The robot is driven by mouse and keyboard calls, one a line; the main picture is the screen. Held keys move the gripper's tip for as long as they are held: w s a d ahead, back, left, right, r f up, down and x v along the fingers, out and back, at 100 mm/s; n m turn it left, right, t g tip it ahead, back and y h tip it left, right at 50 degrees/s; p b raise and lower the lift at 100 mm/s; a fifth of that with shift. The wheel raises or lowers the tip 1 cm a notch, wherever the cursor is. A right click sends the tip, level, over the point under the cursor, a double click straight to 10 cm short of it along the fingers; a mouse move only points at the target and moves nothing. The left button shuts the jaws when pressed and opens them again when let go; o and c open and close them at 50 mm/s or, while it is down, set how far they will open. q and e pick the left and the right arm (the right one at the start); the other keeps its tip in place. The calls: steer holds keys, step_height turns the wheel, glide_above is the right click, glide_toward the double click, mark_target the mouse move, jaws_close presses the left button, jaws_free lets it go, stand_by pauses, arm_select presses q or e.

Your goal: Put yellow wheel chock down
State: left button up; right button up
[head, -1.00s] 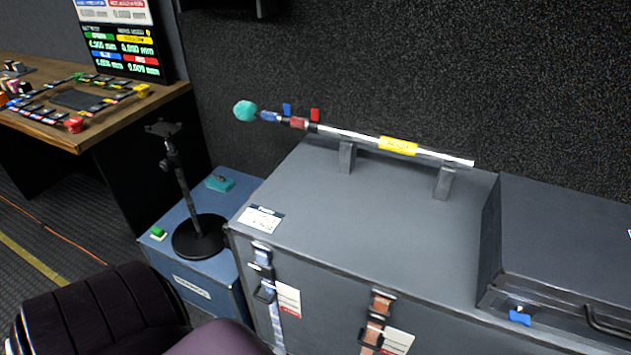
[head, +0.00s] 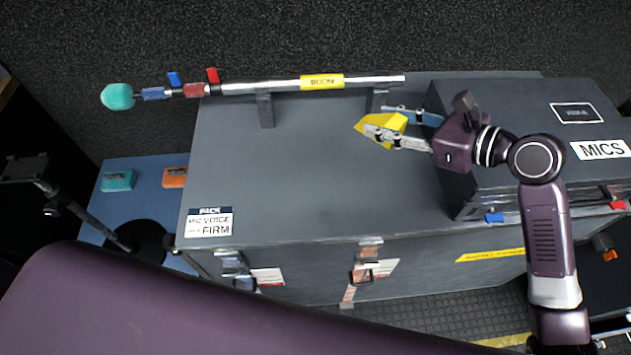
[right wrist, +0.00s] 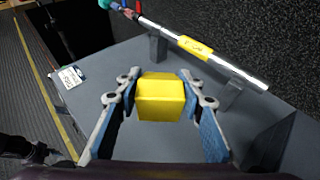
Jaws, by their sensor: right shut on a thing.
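The yellow wheel chock (head: 382,127) is a small bright yellow wedge. My right gripper (head: 396,128) is shut on it, above the top of the large grey case (head: 300,190) and left of the MICS case. In the right wrist view the chock (right wrist: 161,99) sits between the two blue-padded fingers of the right gripper (right wrist: 163,108). I cannot tell from these views whether the chock touches the case top. My left gripper is not in view.
A boom pole (head: 365,82) with a teal ball end rests on two stands along the back of the case. The MICS case (head: 540,140) stands at the right. The case top left of the chock is clear. A blue box (head: 120,205) stands lower left.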

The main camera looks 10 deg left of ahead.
steer(key=shift+a+f, duration=0.1)
steer(key=shift+a, duration=0.05)
steer(key=b, duration=0.2)
glide_above(368, 188)
step_height(368, 188, down, 15)
steer(key=shift+r, duration=0.15)
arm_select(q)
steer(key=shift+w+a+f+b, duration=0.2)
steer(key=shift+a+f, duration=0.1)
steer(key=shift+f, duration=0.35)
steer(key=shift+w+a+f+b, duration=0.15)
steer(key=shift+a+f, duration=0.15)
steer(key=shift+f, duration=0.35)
arm_select(e)
steer(key=shift+f, duration=2.6)
steer(key=shift+f, duration=0.1)
steer(key=o, duration=1.2)
